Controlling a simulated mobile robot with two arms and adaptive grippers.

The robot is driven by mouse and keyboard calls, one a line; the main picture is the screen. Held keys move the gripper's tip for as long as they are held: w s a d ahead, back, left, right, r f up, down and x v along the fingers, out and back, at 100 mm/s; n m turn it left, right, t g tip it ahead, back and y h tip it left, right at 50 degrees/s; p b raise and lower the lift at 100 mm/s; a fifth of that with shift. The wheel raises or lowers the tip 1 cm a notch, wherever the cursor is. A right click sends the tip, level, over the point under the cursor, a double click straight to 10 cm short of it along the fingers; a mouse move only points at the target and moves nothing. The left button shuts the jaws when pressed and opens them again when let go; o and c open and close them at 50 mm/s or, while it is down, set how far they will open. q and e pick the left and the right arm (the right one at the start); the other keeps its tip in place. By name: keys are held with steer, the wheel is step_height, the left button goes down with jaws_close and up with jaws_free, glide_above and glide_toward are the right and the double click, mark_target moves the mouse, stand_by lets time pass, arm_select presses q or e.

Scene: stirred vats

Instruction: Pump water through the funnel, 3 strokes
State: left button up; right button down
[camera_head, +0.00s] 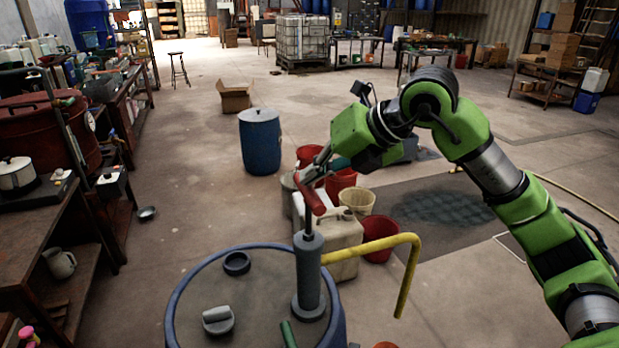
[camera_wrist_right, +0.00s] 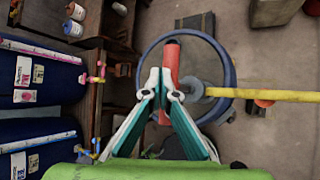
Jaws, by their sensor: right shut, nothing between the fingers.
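A hand pump (camera_head: 308,275) with a grey body stands upright on the lid of a blue drum (camera_head: 185,285). Its red handle (camera_head: 309,196) is raised above the body. A yellow spout (camera_head: 375,246) runs right from the pump and bends down. My right gripper (camera_head: 304,180) is shut and empty at the red handle. In the right wrist view its fingertips (camera_wrist_right: 160,88) meet beside the red handle (camera_wrist_right: 170,64); I cannot tell whether they touch it. A funnel is not clearly seen; an orange round thing (camera_wrist_right: 264,102) shows partly under the yellow spout (camera_wrist_right: 270,94). My left gripper is out of view.
Behind the drum stand a pale jerrycan (camera_head: 342,238), a cream bucket (camera_head: 358,201) and red buckets (camera_head: 378,243). A blue barrel (camera_head: 260,142) and an open carton (camera_head: 235,97) stand farther back. Benches line the left.

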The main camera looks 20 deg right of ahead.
mark_target(313, 189)
step_height(313, 189, up, 6)
steer(key=p, duration=0.4)
steer(key=shift+r, duration=0.1)
stand_by(1.0)
